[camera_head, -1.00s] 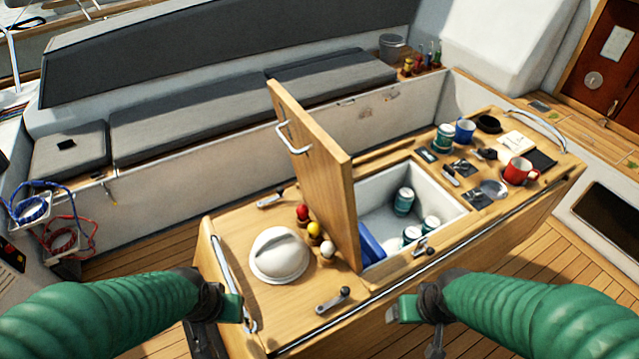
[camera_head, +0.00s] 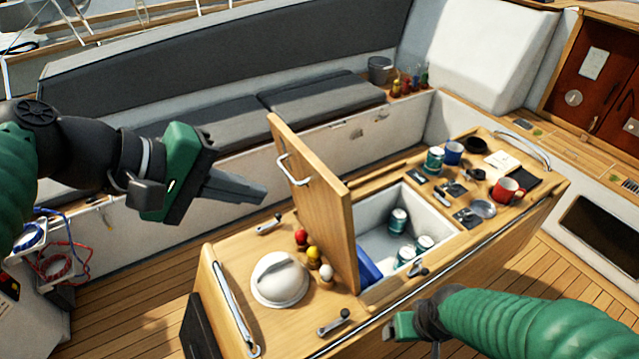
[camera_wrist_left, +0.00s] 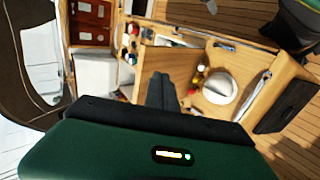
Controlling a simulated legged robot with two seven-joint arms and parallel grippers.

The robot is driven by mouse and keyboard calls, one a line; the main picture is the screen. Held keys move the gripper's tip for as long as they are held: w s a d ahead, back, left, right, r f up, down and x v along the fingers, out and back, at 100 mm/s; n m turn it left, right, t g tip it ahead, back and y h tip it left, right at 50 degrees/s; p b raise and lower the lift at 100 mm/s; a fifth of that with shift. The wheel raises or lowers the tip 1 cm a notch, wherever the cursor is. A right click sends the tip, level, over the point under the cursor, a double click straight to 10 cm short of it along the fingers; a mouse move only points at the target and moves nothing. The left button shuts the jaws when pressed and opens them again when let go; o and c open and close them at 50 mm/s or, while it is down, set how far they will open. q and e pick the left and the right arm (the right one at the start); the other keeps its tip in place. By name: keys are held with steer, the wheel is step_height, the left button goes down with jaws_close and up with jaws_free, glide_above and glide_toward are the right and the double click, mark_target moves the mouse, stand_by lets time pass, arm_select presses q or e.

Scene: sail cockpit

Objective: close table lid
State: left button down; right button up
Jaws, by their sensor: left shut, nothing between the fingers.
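The wooden table lid (camera_head: 318,205) stands open and upright on the cockpit table (camera_head: 225,300), with a metal handle (camera_head: 291,170) on its left face. The open compartment (camera_head: 425,215) to its right holds several cans and something blue. My left gripper (camera_head: 262,192) is raised to the left of the lid, apart from it, shut and empty. In the left wrist view its dark fingers (camera_wrist_left: 161,92) point toward the lid (camera_wrist_left: 170,64). My right arm reaches in at the lower right in front of the table; its green end (camera_head: 400,326) shows, but its fingers cannot be made out.
Metal latches lie on the tabletop. A red mug (camera_head: 507,190) and several cups stand at the right end. Grey bench cushions (camera_head: 320,103) run behind.

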arm_select(q)
step_height(320, 180, down, 3)
steer(key=w+d, duration=0.2)
steer(key=p, duration=0.4)
glide_toward(335, 196)
steer(key=x, duration=0.5)
steer(key=shift+f, duration=0.3)
steer(key=shift+w+d, duration=0.2)
steer(key=shift+d, duration=0.1)
steer(key=shift+w+a+f, duration=0.1)
steer(key=shift+a, duration=0.45)
arm_select(e)
steer(key=shift+w+a+r, duration=0.15)
steer(key=shift+a+r, duration=0.1)
steer(key=shift+r, duration=0.75)
steer(key=shift+w+a+r, duration=0.1)
steer(key=shift+a+r, duration=0.1)
steer(key=shift+r, duration=0.75)
